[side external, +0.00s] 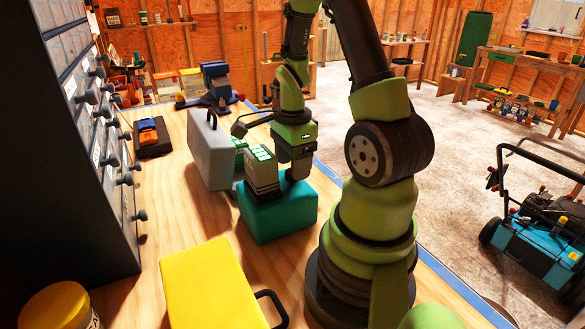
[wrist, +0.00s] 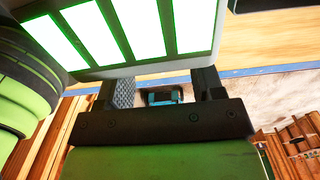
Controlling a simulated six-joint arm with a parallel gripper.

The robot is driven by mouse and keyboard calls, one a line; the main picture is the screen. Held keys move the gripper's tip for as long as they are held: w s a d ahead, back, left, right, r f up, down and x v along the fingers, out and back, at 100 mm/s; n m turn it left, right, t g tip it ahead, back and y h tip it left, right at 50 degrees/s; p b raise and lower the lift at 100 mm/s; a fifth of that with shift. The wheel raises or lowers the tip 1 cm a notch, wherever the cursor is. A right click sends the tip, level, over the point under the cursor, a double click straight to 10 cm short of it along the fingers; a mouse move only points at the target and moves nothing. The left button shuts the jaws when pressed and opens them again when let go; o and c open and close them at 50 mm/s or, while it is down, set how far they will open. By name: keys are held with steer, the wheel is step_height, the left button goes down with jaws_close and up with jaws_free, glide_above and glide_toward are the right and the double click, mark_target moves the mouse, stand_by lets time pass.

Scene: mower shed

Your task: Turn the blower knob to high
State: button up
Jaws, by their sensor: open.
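I cannot make out a blower knob in either view. In the side external view my gripper (side external: 293,172) hangs over a teal box (side external: 270,222) on the bench, beside a dark block with green-and-white strips on top (side external: 261,166). Its fingertips are hard to see there. In the wrist view my gripper (wrist: 164,84) has its two dark fingers apart, with nothing between them. A large panel with white, green-edged strips (wrist: 130,30) fills the top of that view, close to the fingers.
A grey case (side external: 208,150) stands left of the teal box. A yellow box (side external: 212,285) lies in front. A dark cabinet with many small knobs (side external: 110,140) lines the left side. A blue vise (side external: 215,78) stands behind. A mower (side external: 540,225) is on the floor.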

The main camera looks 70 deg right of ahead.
steer(key=shift+f, duration=0.9)
steer(key=c, duration=0.9)
steer(key=shift+n, duration=1.5)
steer(key=shift+c, duration=0.2)
steer(key=o, duration=0.9)
steer(key=shift+o, duration=0.2)
steer(key=shift+r, duration=0.1)
step_height(320, 180, up, 10)
